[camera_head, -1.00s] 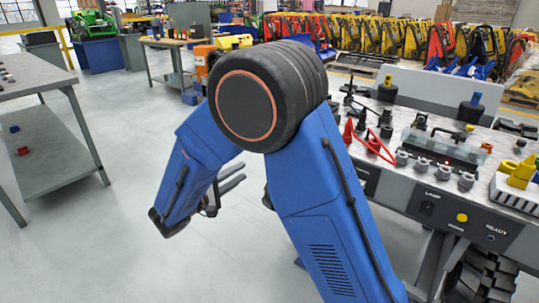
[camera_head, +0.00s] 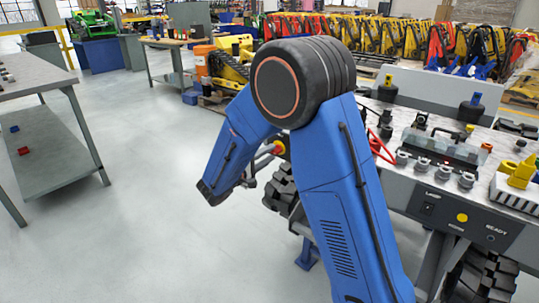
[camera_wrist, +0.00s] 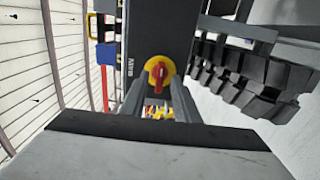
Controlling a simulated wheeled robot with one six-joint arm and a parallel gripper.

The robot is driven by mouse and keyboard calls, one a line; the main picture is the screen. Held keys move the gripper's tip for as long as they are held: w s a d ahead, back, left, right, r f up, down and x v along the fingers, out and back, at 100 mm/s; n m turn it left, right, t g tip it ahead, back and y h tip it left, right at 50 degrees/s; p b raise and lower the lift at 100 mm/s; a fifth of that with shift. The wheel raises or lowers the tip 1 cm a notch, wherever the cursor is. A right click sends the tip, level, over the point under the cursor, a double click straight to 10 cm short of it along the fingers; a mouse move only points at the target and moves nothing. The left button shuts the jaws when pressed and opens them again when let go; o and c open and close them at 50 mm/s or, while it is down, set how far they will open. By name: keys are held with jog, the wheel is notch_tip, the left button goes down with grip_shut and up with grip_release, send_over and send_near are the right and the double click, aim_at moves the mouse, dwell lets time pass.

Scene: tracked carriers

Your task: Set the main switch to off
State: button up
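The main switch (camera_wrist: 158,72) is a red rotary handle on a round yellow plate. It sits on a dark grey panel (camera_wrist: 160,30) with white lettering beside it. In the wrist view the handle stands roughly upright. In the head view the switch (camera_head: 279,147) shows as a small red and yellow spot at the bench's end, partly behind my arm. My gripper (camera_wrist: 157,82) is open, with its two grey fingers apart and the switch appearing between them. I cannot tell whether the fingers touch the handle. In the head view my gripper (camera_head: 262,168) is partly hidden.
The bench front (camera_head: 470,215) carries a lamp switch, a yellow button and a ready light. Valves and a red cable lie on the bench top. Black track (camera_wrist: 245,75) hangs right of the panel in the wrist view. The floor (camera_head: 130,240) to the left is clear.

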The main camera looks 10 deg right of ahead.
jog(key=shift+w+d, duration=0.2)
jog(key=shift+d, duration=0.15)
grip_shut()
jog(key=shift+n, duration=0.3)
jog(key=shift+f+n, duration=0.1)
jog(key=shift+n, duration=8.5)
